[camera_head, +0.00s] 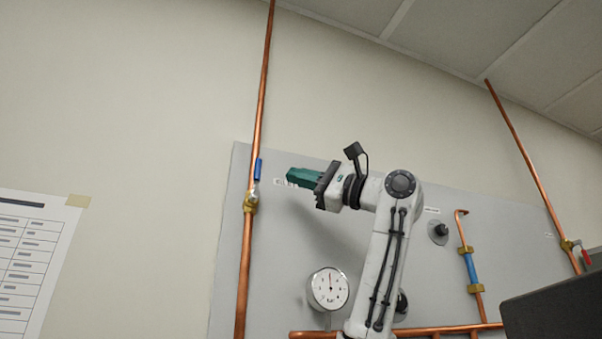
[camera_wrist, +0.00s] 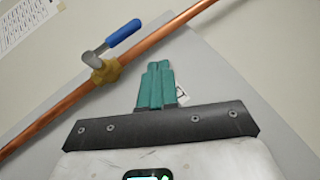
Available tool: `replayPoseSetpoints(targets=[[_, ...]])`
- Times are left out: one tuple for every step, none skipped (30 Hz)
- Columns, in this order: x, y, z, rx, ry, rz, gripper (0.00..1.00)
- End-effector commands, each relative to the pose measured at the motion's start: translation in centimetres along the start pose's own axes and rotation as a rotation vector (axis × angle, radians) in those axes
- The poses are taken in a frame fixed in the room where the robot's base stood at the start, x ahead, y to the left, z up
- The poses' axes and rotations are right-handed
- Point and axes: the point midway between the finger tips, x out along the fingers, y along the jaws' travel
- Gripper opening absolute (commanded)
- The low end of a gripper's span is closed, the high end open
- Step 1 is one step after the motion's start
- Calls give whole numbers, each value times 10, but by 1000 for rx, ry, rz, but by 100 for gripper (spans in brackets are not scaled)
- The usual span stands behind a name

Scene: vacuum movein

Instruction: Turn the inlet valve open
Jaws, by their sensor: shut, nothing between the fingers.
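The inlet valve is a brass body (camera_head: 250,203) on a vertical copper pipe, with a blue lever handle (camera_head: 257,170) that runs roughly along the pipe in the head view. In the wrist view the brass body (camera_wrist: 105,71) sits on the pipe, and the blue handle (camera_wrist: 123,33) points up and right from a silver stem. My gripper (camera_head: 290,175) has green fingers and is to the right of the handle, apart from it. In the wrist view my gripper (camera_wrist: 158,66) is shut and empty, with its tips to the right of the valve. A label is partly hidden behind the fingers.
A round gauge (camera_head: 329,289) is mounted on the grey panel (camera_head: 300,240) below my gripper. A black knob (camera_head: 440,231), a blue-sleeved pipe fitting (camera_head: 471,270) and a red-handled valve (camera_head: 585,256) are further right. A printed chart (camera_head: 35,250) hangs at left.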

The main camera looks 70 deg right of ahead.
Motion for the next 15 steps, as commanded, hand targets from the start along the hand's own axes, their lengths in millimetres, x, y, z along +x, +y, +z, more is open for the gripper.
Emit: replayPoseSetpoints(targets=[[-10,-2,2,-5,-2,-4,0],[-14,-3,2,-5,-2,-4,0],[-19,-5,3,-5,-2,-4,0],[-24,-8,3,-5,-1,-4,0],[-28,-10,3,-5,-1,-5,0],[-35,-12,3,-5,-1,-5,0],[-40,-14,4,-5,-1,-5,0],[-44,-16,5,-5,-2,-4,0],[-50,-19,5,-5,-2,-5,0],[-55,-22,5,-5,-2,-5,0],[-60,-24,6,-6,-1,-5,0],[-65,-26,6,-6,-2,-4,0],[-68,-28,6,-5,-1,-4,0],[-72,-30,6,-4,-1,-4,0],[-76,-32,6,-5,-1,-3,0]])
